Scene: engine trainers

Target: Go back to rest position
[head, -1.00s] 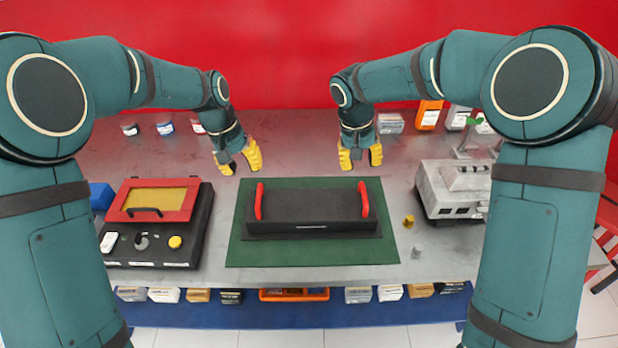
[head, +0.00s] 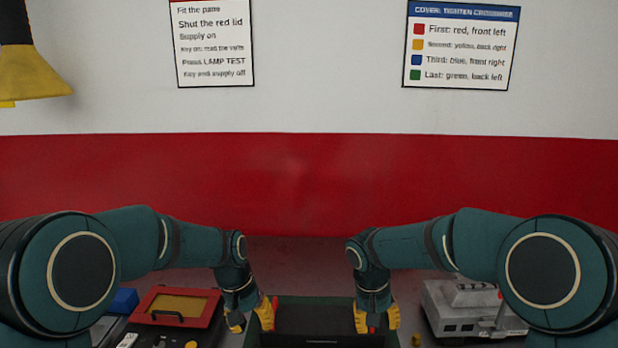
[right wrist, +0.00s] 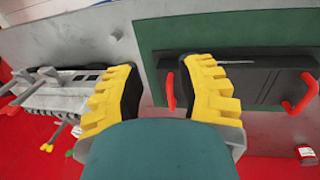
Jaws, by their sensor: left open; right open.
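My left gripper (head: 252,317) has yellow fingers and is open at the left end of the black case in the head view. My right gripper (head: 376,318) is open at the case's right end; its spread yellow fingers also show in the right wrist view (right wrist: 160,98). The black case (head: 315,322) lies on a green mat (head: 310,299). In the right wrist view the case (right wrist: 235,85) shows two red handles, the nearer one (right wrist: 171,91) beside a finger. The left fingertips' inner space is hard to make out.
A red-lidded panel box (head: 172,307) stands on the left. A grey machine (head: 462,308) stands on the right. Two posters hang on the wall, one with a coloured list (head: 461,46). A yellow lamp-like object (head: 30,75) hangs upper left. The table's front is out of view.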

